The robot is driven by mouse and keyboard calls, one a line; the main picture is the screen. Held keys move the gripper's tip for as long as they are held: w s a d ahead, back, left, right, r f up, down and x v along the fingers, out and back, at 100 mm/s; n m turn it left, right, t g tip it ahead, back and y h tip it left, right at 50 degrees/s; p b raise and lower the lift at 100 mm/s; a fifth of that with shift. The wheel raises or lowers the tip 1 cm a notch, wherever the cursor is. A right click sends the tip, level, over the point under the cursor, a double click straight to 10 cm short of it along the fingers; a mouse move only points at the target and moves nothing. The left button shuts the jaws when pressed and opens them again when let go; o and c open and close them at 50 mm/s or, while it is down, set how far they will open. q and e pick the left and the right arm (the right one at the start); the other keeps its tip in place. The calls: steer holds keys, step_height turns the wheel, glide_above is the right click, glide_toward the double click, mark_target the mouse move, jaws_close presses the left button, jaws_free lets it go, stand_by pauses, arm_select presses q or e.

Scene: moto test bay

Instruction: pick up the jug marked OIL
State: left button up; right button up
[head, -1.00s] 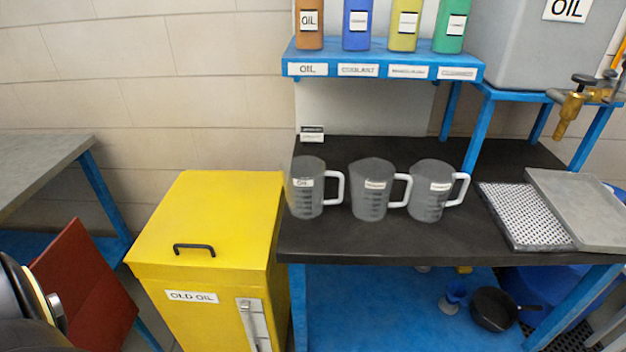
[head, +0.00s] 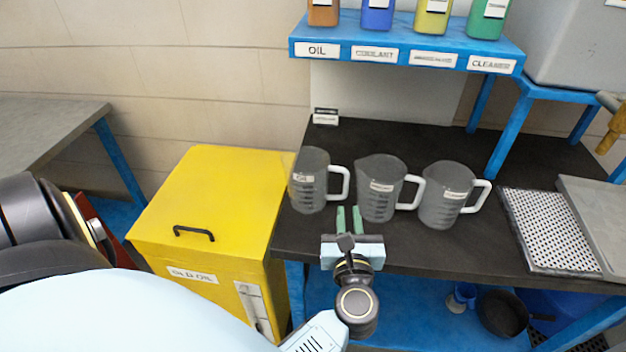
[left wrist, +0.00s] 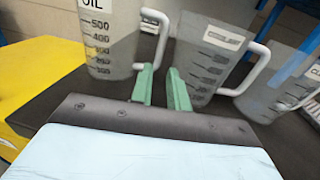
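The jug marked OIL (head: 309,184) is a grey see-through measuring jug with a white handle on its right side. It stands upright at the left end of the dark bench top. It also shows in the left wrist view (left wrist: 108,45), at upper left, with its OIL label cut by the top edge. My left gripper (head: 348,219) is in front of the jugs, near the gap between the OIL jug's handle and the middle jug. Its green fingers (left wrist: 160,86) are apart with nothing between them. My right gripper is not in view.
A middle jug (head: 380,190) and a right jug (head: 446,196) stand close by on the bench (head: 400,250). A yellow OLD OIL bin (head: 215,205) adjoins the bench on the left. A blue shelf (head: 400,47) with bottles hangs above. A perforated tray (head: 548,230) lies at right.

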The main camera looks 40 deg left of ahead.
mark_target(346, 191)
arm_select(q)
steer(key=x, duration=0.8)
steer(key=shift+w+a+f+p, duration=0.1)
steer(key=shift+w+a+p, duration=0.15)
steer(key=shift+p, duration=0.1)
jaws_close()
